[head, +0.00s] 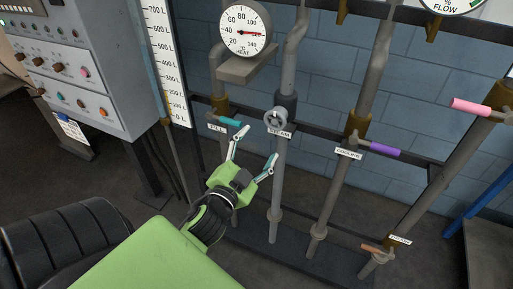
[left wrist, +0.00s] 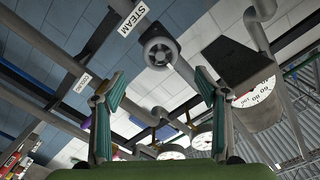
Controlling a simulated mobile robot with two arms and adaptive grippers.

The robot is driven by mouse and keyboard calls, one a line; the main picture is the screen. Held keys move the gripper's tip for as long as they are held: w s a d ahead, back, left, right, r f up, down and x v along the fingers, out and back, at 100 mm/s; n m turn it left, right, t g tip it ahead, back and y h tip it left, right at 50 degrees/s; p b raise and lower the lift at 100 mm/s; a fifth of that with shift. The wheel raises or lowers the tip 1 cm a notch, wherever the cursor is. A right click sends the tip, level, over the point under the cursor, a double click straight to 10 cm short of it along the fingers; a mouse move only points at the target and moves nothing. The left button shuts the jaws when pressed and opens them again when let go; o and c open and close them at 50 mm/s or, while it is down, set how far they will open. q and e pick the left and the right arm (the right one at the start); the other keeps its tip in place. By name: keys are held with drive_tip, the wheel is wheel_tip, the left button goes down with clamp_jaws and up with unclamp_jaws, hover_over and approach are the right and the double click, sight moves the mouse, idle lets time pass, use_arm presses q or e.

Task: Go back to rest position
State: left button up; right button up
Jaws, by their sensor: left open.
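My left gripper (head: 255,150) is open and empty in the head view, with its fingers pointing up toward the pipes. It is just below the teal fill valve handle (head: 230,121) and the round grey steam handwheel (head: 276,118). In the left wrist view, the two fingers (left wrist: 160,115) are spread apart with nothing between them. The steam handwheel (left wrist: 160,50) shows beyond and above them, beside the steam label (left wrist: 133,19). My right gripper is not in view.
A control cabinet (head: 85,60) and a level scale (head: 163,60) stand at the left. A heat gauge (head: 245,29) hangs above. Pipes with a purple handle (head: 384,150), a pink handle (head: 472,107) and an orange-brown drain handle (head: 372,248) stand to the right, before a blue brick wall (head: 320,75).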

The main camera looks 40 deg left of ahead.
use_arm(q)
drive_tip(key=shift+s, duration=0.3)
idle(0.4)
drive_tip(key=s+d+f+n+g+h, duration=0.1)
drive_tip(key=s+d+f+g, duration=0.15)
drive_tip(key=f, duration=1.05)
drive_tip(key=s+d+f+g+h, duration=0.1)
drive_tip(key=s+d+f+g, duration=0.15)
drive_tip(key=f, duration=1.05)
drive_tip(key=s+d+f+n+g+h, duration=0.1)
drive_tip(key=s+f+g, duration=0.2)
drive_tip(key=f, duration=1)
drive_tip(key=s+d+f+g+h, duration=0.1)
drive_tip(key=s+d+f+g, duration=0.3)
drive_tip(key=s+f, duration=0.95)
drive_tip(key=s+f+g, duration=0.1)
drive_tip(key=s+f, duration=0.2)
drive_tip(key=s, duration=0.3)
drive_tip(key=s+d+f+g, duration=0.1)
drive_tip(key=s+f+g, duration=0.1)
drive_tip(key=s, duration=0.4)
drive_tip(key=s+f+g, duration=0.1)
drive_tip(key=s+f, duration=0.3)
drive_tip(key=s, duration=0.2)
drive_tip(key=shift+s+d+n, duration=0.15)
drive_tip(key=shift+d+n, duration=0.05)
drive_tip(key=shift+n, duration=0.2)
